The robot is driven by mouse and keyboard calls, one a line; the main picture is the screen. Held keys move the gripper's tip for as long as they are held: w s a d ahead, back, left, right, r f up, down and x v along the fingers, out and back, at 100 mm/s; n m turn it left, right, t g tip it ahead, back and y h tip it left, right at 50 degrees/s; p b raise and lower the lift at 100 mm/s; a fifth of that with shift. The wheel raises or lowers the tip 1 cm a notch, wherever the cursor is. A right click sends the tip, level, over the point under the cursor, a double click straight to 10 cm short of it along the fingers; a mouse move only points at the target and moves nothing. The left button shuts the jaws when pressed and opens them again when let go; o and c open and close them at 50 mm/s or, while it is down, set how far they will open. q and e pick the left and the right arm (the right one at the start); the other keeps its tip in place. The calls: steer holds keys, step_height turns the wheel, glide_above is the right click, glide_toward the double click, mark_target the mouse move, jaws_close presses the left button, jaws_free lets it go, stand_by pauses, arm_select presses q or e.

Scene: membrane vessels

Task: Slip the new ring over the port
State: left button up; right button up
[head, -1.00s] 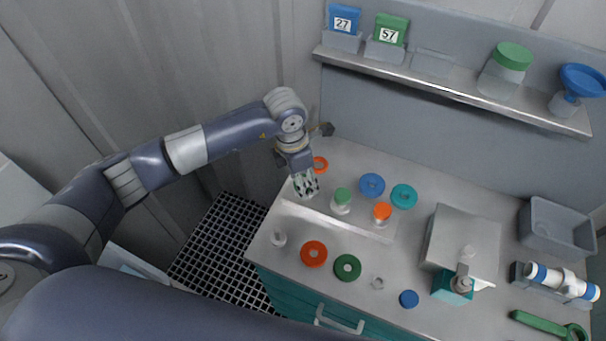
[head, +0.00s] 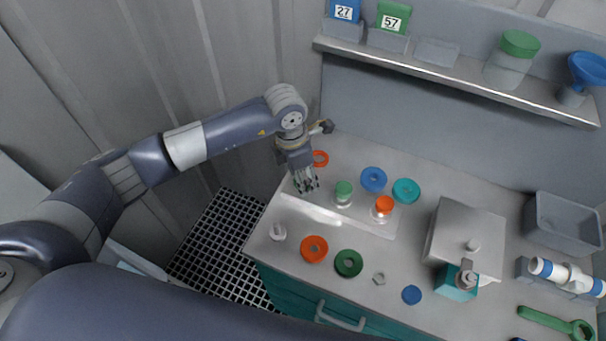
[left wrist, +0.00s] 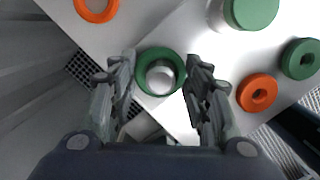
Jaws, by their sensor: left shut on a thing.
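My left gripper (head: 307,184) points down over the left end of a pale tray (head: 365,222). In the left wrist view its fingers (left wrist: 160,80) are shut on a green ring (left wrist: 147,55), one on each side. A round silvery port top (left wrist: 161,76) shows through the ring's hole, roughly centred. I cannot tell whether the ring is around the port or still above it. In the head view the fingers hide the ring and port. Beside them on the tray stand a green-topped vessel (head: 344,190) and an orange-topped vessel (head: 384,205). My right gripper is not in view.
Loose rings lie around the tray: orange (head: 314,249) and green (head: 348,263) in front, blue (head: 373,179) and teal (head: 406,190) behind. A grey bin (head: 562,224) is farther right.

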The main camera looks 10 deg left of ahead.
arm_select(q)
steer(key=shift+f, duration=0.1)
stand_by(0.3)
steer(key=o, duration=0.9)
steer(key=shift+r, duration=0.3)
steer(key=r, duration=0.3)
steer(key=a+r, duration=0.1)
steer(key=r, duration=0.3)
steer(key=s+r, duration=0.1)
steer(key=r, duration=0.3)
steer(key=shift+a+r, duration=0.1)
steer(key=shift+a, duration=0.15)
